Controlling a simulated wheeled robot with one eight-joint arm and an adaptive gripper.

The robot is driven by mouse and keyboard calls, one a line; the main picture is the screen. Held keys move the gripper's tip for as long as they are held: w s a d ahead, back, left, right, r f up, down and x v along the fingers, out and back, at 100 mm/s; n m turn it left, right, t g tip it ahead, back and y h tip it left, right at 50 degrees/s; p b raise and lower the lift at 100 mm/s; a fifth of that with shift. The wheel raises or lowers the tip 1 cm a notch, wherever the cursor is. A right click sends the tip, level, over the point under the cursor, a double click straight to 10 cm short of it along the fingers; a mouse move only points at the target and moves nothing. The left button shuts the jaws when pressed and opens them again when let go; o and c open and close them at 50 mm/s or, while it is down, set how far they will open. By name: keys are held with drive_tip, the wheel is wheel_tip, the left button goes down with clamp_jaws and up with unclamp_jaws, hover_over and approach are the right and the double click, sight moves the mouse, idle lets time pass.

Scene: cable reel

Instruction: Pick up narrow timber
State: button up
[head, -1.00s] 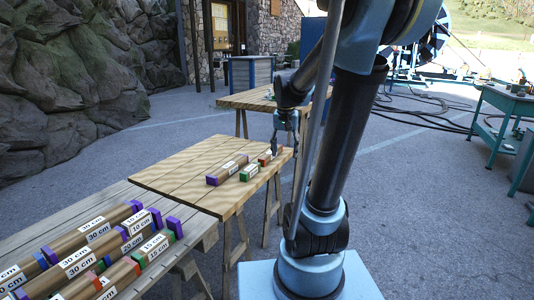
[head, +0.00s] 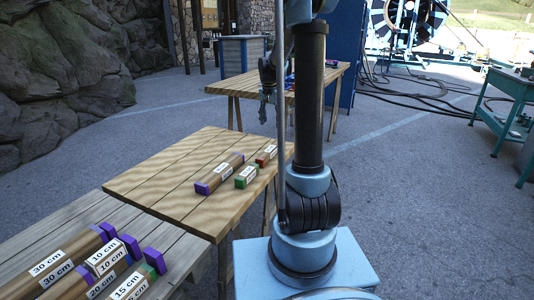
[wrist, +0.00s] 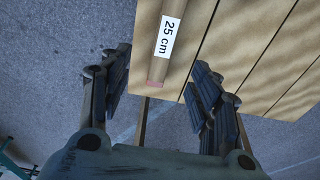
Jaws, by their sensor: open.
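A narrow timber (wrist: 165,45) labelled 25 cm, with a reddish end, lies on pale planks in the wrist view. Its near end is by the plank edge, between and slightly beyond the fingertips. My gripper (wrist: 155,90) is open, its dark fingers spread to either side of that end, and empty. In the head view my gripper (head: 267,108) hangs in front of the far table (head: 235,86), above the gap behind the middle table. I cannot tell which timber in the head view is the 25 cm one; my arm hides part of the far table.
The middle table (head: 150,180) holds a purple-ended timber (head: 220,174), a green-ended block (head: 246,177) and a red-ended block (head: 266,155). The near table (head: 60,226) holds several labelled timbers. A rock wall (head: 60,70) is at left. Cables (head: 410,90) lie on the ground at right.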

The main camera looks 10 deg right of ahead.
hover_over(270, 149)
wheel_tip(270, 149, down, 10)
drive_tip(key=shift+s+a+f, duration=0.15)
drive_tip(key=shift+w+d+f, duration=0.1)
drive_tip(key=shift+w+f, duration=0.05)
drive_tip(key=shift+f, duration=1.5)
drive_tip(key=shift+w+d+f, duration=0.1)
drive_tip(key=shift+f, duration=1.5)
drive_tip(key=shift+c, duration=0.6)
drive_tip(key=c, duration=1.1)
